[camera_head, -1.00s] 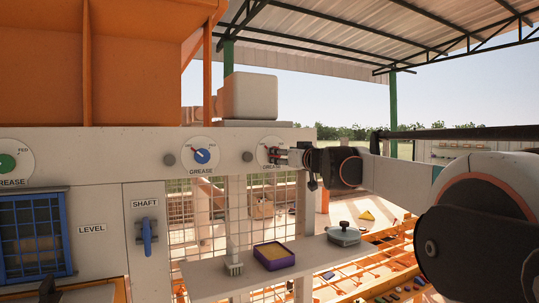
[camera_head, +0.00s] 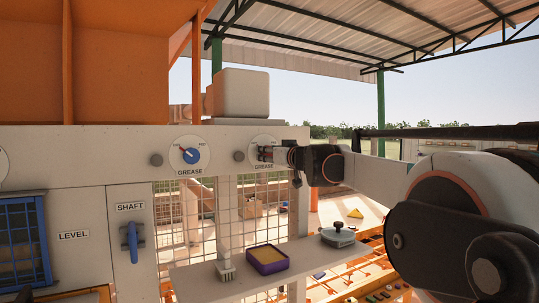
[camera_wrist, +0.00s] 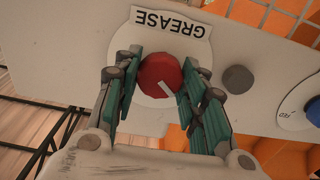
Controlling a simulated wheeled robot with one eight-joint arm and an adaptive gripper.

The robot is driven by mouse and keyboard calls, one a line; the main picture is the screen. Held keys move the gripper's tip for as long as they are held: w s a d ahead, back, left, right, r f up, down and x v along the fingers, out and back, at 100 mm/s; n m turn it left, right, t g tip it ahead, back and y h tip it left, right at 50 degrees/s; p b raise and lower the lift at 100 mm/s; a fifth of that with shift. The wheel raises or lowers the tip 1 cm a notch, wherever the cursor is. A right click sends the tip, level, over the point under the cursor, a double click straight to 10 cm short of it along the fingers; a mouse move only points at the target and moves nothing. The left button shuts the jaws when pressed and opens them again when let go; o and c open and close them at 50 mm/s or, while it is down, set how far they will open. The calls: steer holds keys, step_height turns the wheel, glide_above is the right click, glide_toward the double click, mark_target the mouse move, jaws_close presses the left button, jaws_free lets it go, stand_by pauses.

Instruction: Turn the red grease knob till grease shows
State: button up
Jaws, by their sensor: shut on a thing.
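The red grease knob (camera_wrist: 160,76) sits on a round white dial under a GREASE label (camera_wrist: 172,24) in the wrist view, where the picture is upside down. A pale pointer mark shows on the knob's face. My gripper (camera_wrist: 158,86) has its green-padded fingers on both sides of the knob and is shut on it. I see no grease around the dial.
A blue grease knob (camera_head: 190,155) on its own dial and grey round buttons (camera_head: 239,156) are on the same panel to the left. Below are a blue shaft lever (camera_head: 132,242) and a shelf with a purple tray (camera_head: 268,268) and a lidded pot (camera_head: 338,235).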

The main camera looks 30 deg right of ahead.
steer(key=shift+m, duration=0.4)
steer(key=m+b, duration=0.1)
steer(key=m, duration=1.7)
steer(key=shift+f+m, duration=0.1)
steer(key=shift+m, duration=0.3)
steer(key=o, duration=1.1)
steer(key=shift+s, duration=0.1)
